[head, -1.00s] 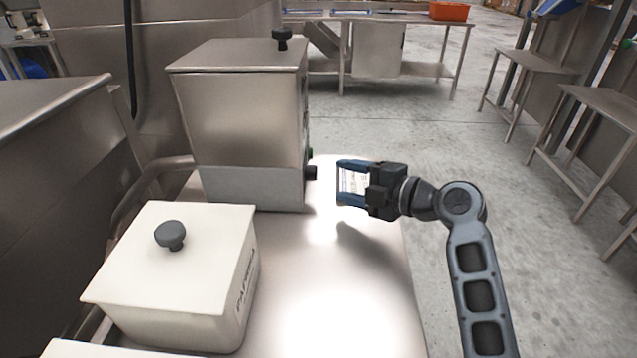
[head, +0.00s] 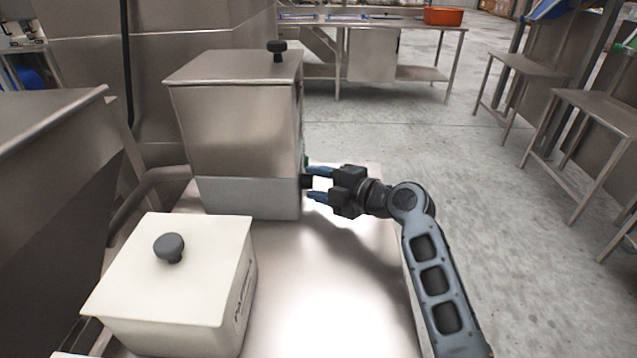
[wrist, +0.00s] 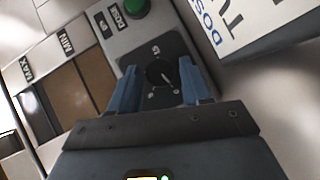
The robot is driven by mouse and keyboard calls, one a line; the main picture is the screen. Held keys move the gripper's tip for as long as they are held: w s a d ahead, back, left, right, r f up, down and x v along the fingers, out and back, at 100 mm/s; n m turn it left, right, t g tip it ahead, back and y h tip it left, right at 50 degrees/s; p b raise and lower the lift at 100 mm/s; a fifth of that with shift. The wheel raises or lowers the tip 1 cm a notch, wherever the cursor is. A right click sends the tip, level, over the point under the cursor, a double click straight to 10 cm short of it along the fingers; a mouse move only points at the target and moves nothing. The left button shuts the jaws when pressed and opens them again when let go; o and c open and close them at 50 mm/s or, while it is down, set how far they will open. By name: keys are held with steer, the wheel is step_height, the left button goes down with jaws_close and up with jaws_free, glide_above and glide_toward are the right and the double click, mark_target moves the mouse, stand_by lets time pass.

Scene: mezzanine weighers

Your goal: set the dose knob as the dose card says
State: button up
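The dose knob (wrist: 159,73) is a round black knob with a white pointer line on a dark dial plate (wrist: 152,56) with small markings. In the wrist view its pointer slants to the lower right. The markings are too small to read surely. In the head view the knob (head: 306,181) juts from the right side of the steel hopper box. My gripper (wrist: 160,88) is open, its blue fingers on either side of the knob; I cannot tell whether they touch it. It also shows in the head view (head: 318,184). A white card (wrist: 255,25), cut off, reads partly "DOS".
A green button (wrist: 136,8) and a "DOSE" label lie beside the dial. A brown sight window (wrist: 75,92) has MIN and MAX labels. A white lidded bin (head: 170,285) stands in front of the hopper box (head: 240,120). The bench's right front (head: 330,310) is clear.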

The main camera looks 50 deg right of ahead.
steer(key=c, duration=0.8)
